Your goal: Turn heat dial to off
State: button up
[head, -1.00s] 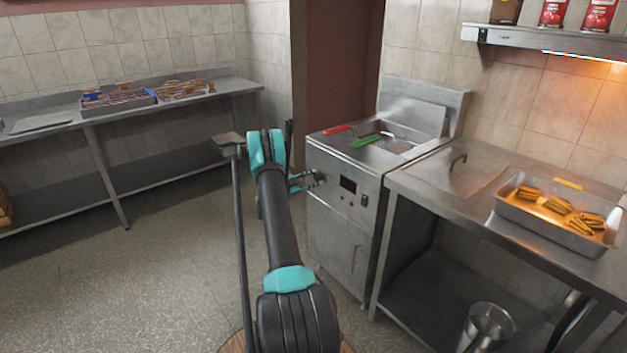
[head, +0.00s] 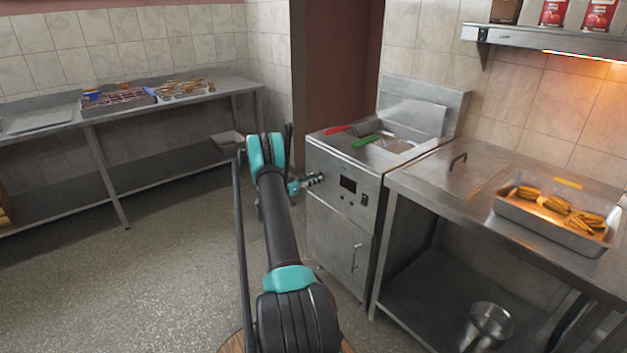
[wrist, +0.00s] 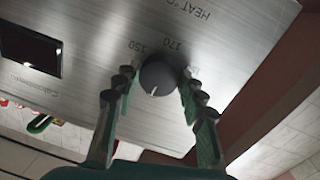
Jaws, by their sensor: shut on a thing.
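The heat dial (wrist: 157,76) is a round black knob with a white mark on the fryer's metal front panel (wrist: 100,95). In the wrist view, which shows the panel upside down, the mark points downward, away from the printed 150 and 170. My gripper (wrist: 158,80) is shut on the dial, one finger on each side of it. In the head view my gripper (head: 314,179) is at the upper left of the fryer front (head: 335,235), and the dial is hidden behind it.
A dark display (head: 348,184) and small buttons sit right of my gripper in the head view. Fryer baskets with a red handle (head: 338,130) and a green handle (head: 365,141) rest on top. A steel counter (head: 440,180) with a food tray (head: 540,226) stands to the right.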

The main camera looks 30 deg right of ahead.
jog(key=shift+a+f+n, duration=0.1)
jog(key=shift+n, duration=0.2)
jog(key=o, duration=1.2)
jog(key=shift+c, duration=0.2)
jog(key=a, duration=1.2)
